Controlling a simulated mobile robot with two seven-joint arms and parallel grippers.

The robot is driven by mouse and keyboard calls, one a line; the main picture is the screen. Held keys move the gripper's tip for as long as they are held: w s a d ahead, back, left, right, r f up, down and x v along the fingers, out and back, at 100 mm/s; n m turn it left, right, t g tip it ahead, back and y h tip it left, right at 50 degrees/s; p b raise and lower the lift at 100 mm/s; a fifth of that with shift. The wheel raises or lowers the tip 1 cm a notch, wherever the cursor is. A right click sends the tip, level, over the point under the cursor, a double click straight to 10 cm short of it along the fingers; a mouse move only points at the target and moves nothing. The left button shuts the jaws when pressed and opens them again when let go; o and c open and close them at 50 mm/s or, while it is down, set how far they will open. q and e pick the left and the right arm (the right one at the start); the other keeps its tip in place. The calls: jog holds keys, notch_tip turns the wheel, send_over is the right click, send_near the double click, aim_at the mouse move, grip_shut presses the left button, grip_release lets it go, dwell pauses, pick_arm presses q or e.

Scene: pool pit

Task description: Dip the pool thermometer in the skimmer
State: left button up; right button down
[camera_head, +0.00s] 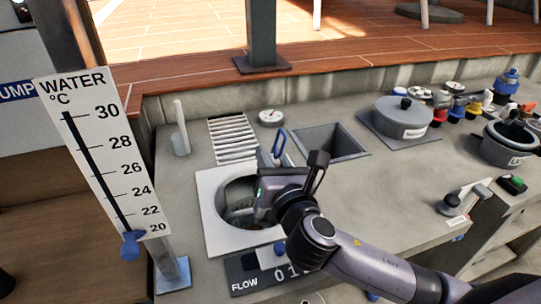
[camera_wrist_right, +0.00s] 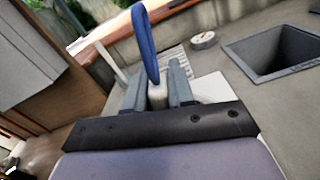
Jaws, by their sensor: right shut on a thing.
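My right gripper (camera_head: 271,165) is shut on the pool thermometer, whose blue loop (camera_head: 279,143) sticks up from between the fingers. In the right wrist view the blue loop (camera_wrist_right: 145,45) and a short whitish part below it show between the two grey fingers (camera_wrist_right: 158,92). The rest of the thermometer is hidden. The skimmer is a round opening in a white square plate (camera_head: 212,222) on the grey counter. My right gripper is over the plate's right side and hides part of the opening. My left gripper is out of view.
A large water scale board (camera_head: 95,150) stands at left, its blue pointer (camera_head: 130,245) near 20. A slatted grate (camera_head: 232,140), a round dial (camera_head: 271,117) and a square recess (camera_head: 332,142) lie behind the skimmer. A lidded pot (camera_head: 403,118) stands at right.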

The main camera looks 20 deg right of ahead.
notch_tip(320, 180, up, 7)
jog(key=p, duration=0.3)
jog(key=shift+r+p, duration=0.15)
jog(key=shift+p, duration=0.2)
dwell(0.4)
dwell(0.9)
